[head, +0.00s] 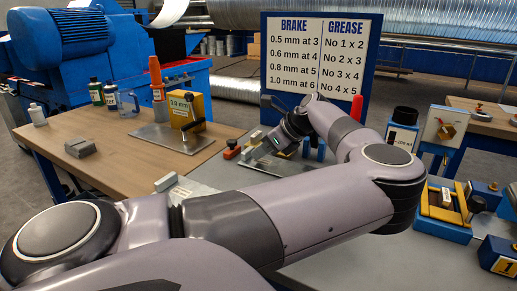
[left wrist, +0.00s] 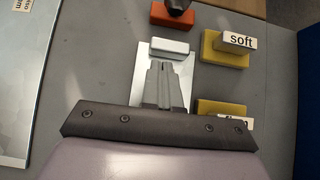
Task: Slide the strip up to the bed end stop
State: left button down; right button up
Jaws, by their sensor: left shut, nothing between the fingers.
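My left gripper (left wrist: 163,68) is shut and empty in the left wrist view, its fingertips just short of a small white block (left wrist: 170,46). A thin pale metal piece (left wrist: 183,72), which may be the strip, lies flat under the fingers and is partly hidden by them. An orange block (left wrist: 172,16) with a dark knob is beyond the white block. I cannot tell which block is the bed end stop. In the head view my left gripper (head: 266,153) is low over the grey table near the orange block (head: 232,149). My right gripper is not in view.
Yellow blocks, one labelled "soft" (left wrist: 225,50), stand right of the fingers. A larger pale sheet (left wrist: 35,85) lies left. A sign board (head: 318,55) stands behind the arm. A wooden table (head: 115,155) with bottles is at left, and a yellow-blue fixture (head: 442,228) at right.

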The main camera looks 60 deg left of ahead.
aim_at(248, 151)
pick_arm(q)
jog(key=shift+s+a+r, duration=0.1)
jog(key=shift+s+a, duration=0.15)
jog(key=shift+a, duration=0.15)
jog(key=a, duration=0.1)
jog(key=s+a+b, duration=0.1)
jog(key=a, duration=0.1)
jog(key=shift+s, duration=0.3)
